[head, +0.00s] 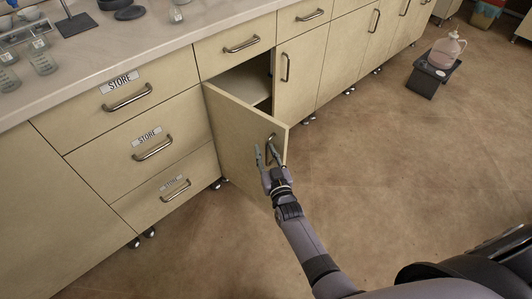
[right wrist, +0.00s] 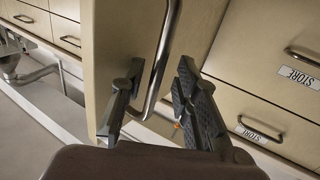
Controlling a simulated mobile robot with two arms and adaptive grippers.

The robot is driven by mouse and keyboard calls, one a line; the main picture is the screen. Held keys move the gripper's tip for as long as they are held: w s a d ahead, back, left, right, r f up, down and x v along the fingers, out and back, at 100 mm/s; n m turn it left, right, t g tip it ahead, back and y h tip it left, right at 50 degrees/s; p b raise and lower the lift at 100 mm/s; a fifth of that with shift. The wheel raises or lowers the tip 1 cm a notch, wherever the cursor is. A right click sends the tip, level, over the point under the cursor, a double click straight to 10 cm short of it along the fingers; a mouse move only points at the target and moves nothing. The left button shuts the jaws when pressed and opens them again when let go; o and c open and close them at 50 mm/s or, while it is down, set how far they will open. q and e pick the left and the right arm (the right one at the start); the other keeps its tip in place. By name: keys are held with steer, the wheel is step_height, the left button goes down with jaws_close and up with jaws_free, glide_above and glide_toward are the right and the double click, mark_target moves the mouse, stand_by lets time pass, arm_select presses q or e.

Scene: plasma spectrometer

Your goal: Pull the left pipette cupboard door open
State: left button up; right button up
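The cupboard door (head: 232,132) is cream-coloured and stands partly open, swung out from the counter front, with its hinge side at the left. A dark gap and an inner shelf (head: 245,84) show behind it. Its curved metal handle (head: 271,142) is near the free edge. My right gripper (head: 265,153) is at this handle. In the right wrist view, the handle (right wrist: 163,58) passes between the two fingers, with visible space beside it, so the gripper looks open around it. The door (right wrist: 108,35) also shows there. My left gripper is out of view.
Drawers labelled STORE (head: 150,144) are left of the opening, with a closed cupboard door (head: 299,75) to its right. Glassware (head: 40,57) stands on the counter. A pinkish jug (head: 446,50) sits on a dark stand (head: 432,76). The floor right of the door is clear.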

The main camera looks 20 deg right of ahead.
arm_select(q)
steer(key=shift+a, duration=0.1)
arm_select(e)
steer(key=s, duration=1.2)
steer(key=shift+a, duration=0.25)
